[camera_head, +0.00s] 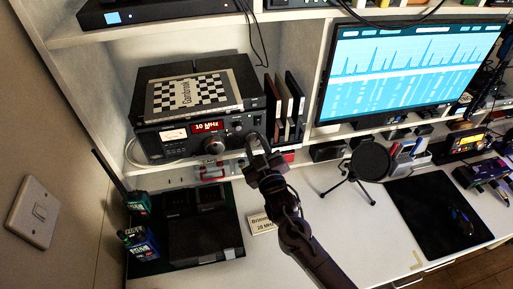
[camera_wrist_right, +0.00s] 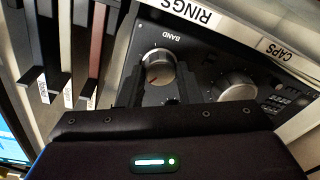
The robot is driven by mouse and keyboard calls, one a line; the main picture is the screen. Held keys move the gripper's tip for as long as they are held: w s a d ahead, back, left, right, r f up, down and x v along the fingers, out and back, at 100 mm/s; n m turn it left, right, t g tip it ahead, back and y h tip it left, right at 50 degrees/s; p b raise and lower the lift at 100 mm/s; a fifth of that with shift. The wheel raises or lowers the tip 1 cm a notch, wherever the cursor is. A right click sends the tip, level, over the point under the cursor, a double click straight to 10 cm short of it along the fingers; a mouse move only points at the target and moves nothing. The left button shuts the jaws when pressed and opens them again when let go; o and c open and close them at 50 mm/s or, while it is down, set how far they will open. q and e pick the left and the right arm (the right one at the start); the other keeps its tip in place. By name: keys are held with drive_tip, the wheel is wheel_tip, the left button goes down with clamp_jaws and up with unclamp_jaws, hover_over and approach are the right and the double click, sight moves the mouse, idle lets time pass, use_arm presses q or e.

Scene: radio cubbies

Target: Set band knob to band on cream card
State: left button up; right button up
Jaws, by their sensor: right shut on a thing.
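The black radio (camera_head: 190,140) stands in a cubby at left; its red display (camera_head: 207,127) appears to read 10 MHz. The cream card (camera_head: 263,223) stands on the desk below; its small lower line looks like 20 MHz, though the digits are hard to read. My right gripper (camera_head: 255,149) is at the right end of the radio's front. In the right wrist view, its fingers sit on either side of the silver band knob (camera_wrist_right: 158,66), under the BAND label, shut on it. A red mark shows on the knob's face. My left gripper is not in view.
A larger silver knob (camera_wrist_right: 236,86) is beside the band knob. Upright books (camera_head: 285,106) stand right of the radio. A microphone on a tripod (camera_head: 368,162), a monitor (camera_head: 410,70) and handheld radios (camera_head: 141,243) are around.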

drive_tip(key=shift+f+m, duration=0.1)
drive_tip(key=shift+m, duration=0.4)
drive_tip(key=o, duration=1)
drive_tip(key=shift+s, duration=0.1)
drive_tip(key=shift+s+d, duration=0.1)
drive_tip(key=shift+s, duration=0.25)
drive_tip(key=b+v, duration=0.1)
drive_tip(key=v, duration=0.6)
